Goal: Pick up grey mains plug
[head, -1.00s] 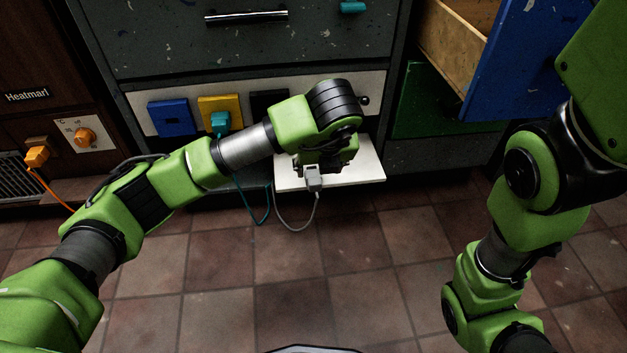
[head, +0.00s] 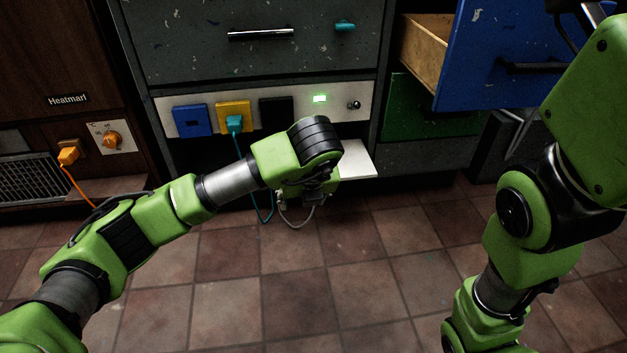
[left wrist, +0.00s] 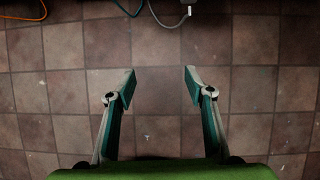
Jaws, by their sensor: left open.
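The grey mains plug (left wrist: 187,10) shows small at the top edge of the left wrist view, with its grey cable (left wrist: 167,24) looping to the left. In the head view the plug is hidden behind my left wrist, and only its grey cable (head: 297,223) shows below. My left gripper (head: 306,190) is in front of the white shelf (head: 358,160), its fingers mostly hidden there. In the left wrist view the left gripper (left wrist: 158,82) is open and empty over floor tiles, apart from the plug. My right gripper is outside the frames.
The panel above the shelf has blue (head: 193,121), yellow (head: 235,112) and black (head: 277,111) sockets, with a teal plug (head: 235,124) in the yellow one. A lit green lamp (head: 320,98) is beside them. An open blue drawer (head: 520,60) juts out at right. The tiled floor is clear.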

